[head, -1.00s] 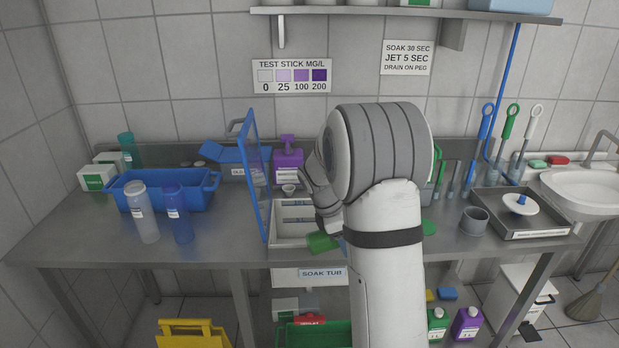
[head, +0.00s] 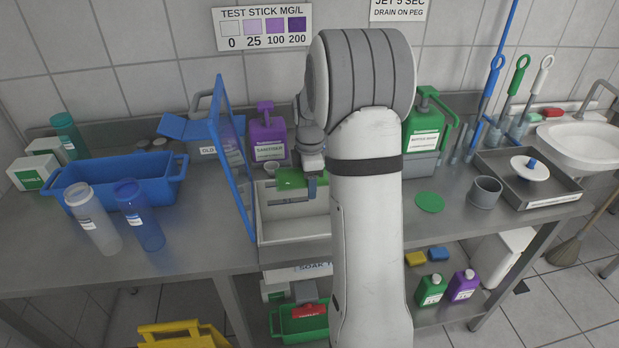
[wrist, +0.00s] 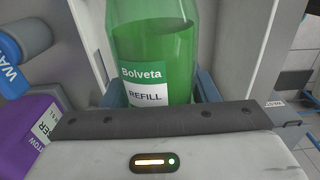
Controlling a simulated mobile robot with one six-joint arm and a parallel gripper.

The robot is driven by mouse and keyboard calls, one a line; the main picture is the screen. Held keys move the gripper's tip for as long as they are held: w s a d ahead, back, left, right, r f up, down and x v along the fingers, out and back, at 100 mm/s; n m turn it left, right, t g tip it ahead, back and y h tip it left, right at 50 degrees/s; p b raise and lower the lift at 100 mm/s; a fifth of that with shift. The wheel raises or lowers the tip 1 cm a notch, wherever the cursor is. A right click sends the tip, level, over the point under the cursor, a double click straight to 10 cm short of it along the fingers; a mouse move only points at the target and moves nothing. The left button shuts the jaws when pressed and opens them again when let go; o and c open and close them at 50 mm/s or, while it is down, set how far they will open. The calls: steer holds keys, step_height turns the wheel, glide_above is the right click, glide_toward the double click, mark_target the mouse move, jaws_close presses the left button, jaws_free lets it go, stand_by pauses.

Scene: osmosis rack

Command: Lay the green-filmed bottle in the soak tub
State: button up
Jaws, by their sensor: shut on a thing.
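The green-filmed bottle (head: 290,179) lies roughly level in my gripper (head: 297,188), over the back part of the soak tub. My gripper is shut on it. In the wrist view the bottle (wrist: 155,45) shows its "Bolveta REFILL" label between the blue fingers (wrist: 160,92). The soak tub (head: 292,238) is a pale open tray on the bench, its "SOAK TUB" label below at the bench front. My arm hides its right side. I cannot tell whether the bottle touches the tub.
A blue mesh panel (head: 232,165) stands upright along the tub's left side. A purple sanitiser bottle (head: 268,135) is behind the tub. A blue crate (head: 115,180), clear bottle (head: 93,220) and blue bottle (head: 140,218) stand left. A green disc (head: 430,202) and grey cup (head: 484,192) lie right.

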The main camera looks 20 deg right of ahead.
mark_target(310, 234)
steer(key=shift+f+b, duration=6.65)
steer(key=shift+f, duration=3.75)
steer(key=shift+s+f, duration=0.2)
